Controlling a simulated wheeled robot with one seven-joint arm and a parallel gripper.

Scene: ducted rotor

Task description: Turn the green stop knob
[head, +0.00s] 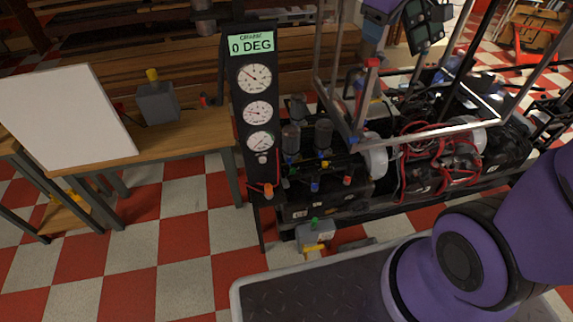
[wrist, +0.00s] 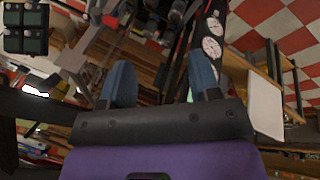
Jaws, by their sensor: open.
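A small green knob (head: 315,222) stands on top of a grey box (head: 316,236) low in front of the machine in the head view. I cannot tell from the picture which of the two is the stop knob. My gripper (wrist: 160,82) shows in the wrist view with its two blue fingers wide apart and nothing between them. It is well away from both green parts. No green knob can be made out in the wrist view.
A black gauge panel (head: 249,105) with three dials and a "0 DEG" display stands left of the knobs. A metal frame (head: 345,115) rises over the engine with red hoses (head: 440,155). A wooden bench (head: 185,137) holds a white board (head: 68,117).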

